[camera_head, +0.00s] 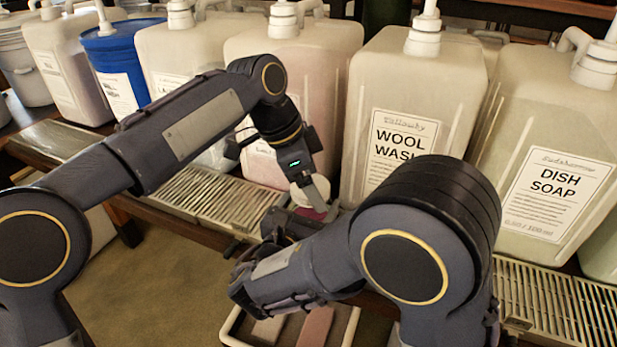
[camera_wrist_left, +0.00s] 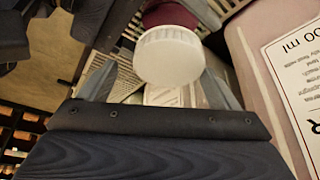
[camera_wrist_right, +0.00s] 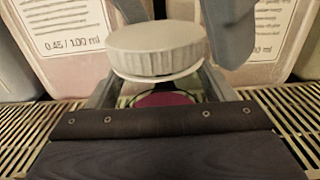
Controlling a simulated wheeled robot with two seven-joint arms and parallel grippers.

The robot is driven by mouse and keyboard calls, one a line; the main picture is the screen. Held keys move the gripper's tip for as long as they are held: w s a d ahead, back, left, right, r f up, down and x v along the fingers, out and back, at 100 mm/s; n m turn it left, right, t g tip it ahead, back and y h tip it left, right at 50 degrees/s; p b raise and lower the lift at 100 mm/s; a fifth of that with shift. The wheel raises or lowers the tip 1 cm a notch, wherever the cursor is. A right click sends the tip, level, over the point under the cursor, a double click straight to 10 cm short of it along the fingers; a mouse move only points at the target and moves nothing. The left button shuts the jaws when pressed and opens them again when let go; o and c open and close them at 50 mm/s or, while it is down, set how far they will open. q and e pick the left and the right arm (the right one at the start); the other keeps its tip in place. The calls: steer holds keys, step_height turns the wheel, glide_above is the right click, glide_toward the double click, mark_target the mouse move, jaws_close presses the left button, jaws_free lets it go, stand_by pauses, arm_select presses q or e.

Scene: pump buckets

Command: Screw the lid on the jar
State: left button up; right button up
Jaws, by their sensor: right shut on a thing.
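A white ribbed lid (camera_wrist_right: 155,48) sits over the mouth of a jar (camera_wrist_right: 165,99) with dark red contents; I cannot tell whether it is threaded on. In the left wrist view the lid (camera_wrist_left: 168,55) is seen from above, with the red jar (camera_wrist_left: 170,14) partly behind it. My left gripper (camera_wrist_left: 158,85) is open, its fingers apart on either side of the lid. My right gripper (camera_wrist_right: 160,88) is shut on the jar below the lid. In the head view the lid (camera_head: 301,196) and jar are small and partly hidden by my grippers.
Large pump containers, including wool wash (camera_head: 415,100) and dish soap (camera_head: 555,150), stand close behind the grippers. A slatted drip grate (camera_head: 225,195) runs along the counter front. A white-rimmed tray (camera_head: 352,330) lies below. A blue bucket (camera_head: 115,50) stands at the back left.

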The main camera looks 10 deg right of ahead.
arm_select(q)
steer(key=shift+o, duration=0.3)
steer(key=shift+w+a, duration=0.1)
steer(key=shift+r, duration=0.1)
steer(key=shift+a+r, duration=0.15)
steer(key=shift+r, duration=0.15)
arm_select(e)
steer(key=o, duration=1.3)
arm_select(q)
steer(key=v, duration=1.1)
arm_select(e)
steer(key=shift+o, duration=0.2)
arm_select(q)
steer(key=shift+r, duration=0.1)
